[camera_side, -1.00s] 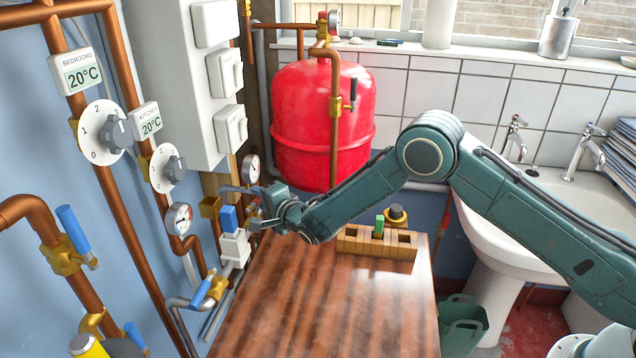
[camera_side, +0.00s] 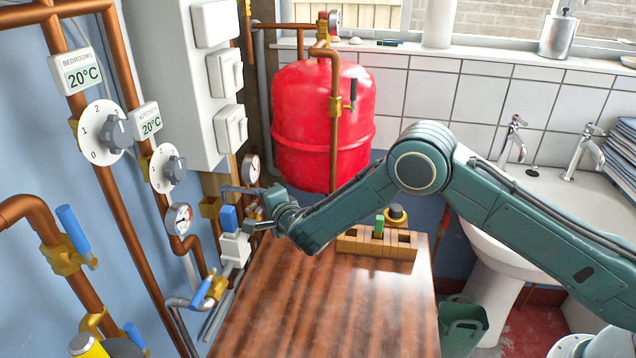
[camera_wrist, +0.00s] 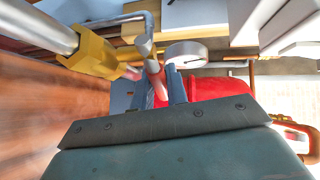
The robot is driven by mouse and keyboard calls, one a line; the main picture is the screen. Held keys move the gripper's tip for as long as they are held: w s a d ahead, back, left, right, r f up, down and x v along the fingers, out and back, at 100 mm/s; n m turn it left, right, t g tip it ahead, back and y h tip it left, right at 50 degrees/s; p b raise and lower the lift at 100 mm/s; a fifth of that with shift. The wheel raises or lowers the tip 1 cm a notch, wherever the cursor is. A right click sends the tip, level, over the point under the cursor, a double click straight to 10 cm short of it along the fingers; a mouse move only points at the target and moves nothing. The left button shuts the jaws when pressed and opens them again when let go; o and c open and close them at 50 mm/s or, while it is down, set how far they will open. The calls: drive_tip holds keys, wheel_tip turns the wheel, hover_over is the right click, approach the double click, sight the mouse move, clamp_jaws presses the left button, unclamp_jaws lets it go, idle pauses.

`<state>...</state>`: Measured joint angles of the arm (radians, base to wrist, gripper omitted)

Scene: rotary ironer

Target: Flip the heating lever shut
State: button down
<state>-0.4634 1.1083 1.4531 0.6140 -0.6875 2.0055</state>
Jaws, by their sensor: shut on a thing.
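My gripper (camera_side: 254,213) is at the pipework at the far left corner of the wooden worktop, mostly hidden by its own wrist in the side view. In the wrist view its two grey-blue fingers (camera_wrist: 161,90) are shut on a slim pinkish lever handle, the heating lever (camera_wrist: 154,76). The handle joins a bent grey metal arm beside a brass valve body (camera_wrist: 95,55). The exact lever angle is hard to tell.
A blue-and-white valve box (camera_side: 232,240) and round gauges (camera_side: 179,219) sit close to the gripper. The red tank (camera_side: 322,125) stands behind. A wooden block (camera_side: 377,243) lies on the worktop (camera_side: 320,310), which is otherwise clear.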

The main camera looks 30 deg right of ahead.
drive_tip(key=c, duration=1.7)
unclamp_jaws()
drive_tip(key=shift+s, duration=0.25)
drive_tip(key=shift+s+r, duration=0.4)
drive_tip(key=shift+s, duration=1.8)
drive_tip(key=shift+s+r, duration=0.45)
drive_tip(key=shift+s, duration=1.75)
drive_tip(key=shift+s+r, duration=0.4)
drive_tip(key=shift+s, duration=1.8)
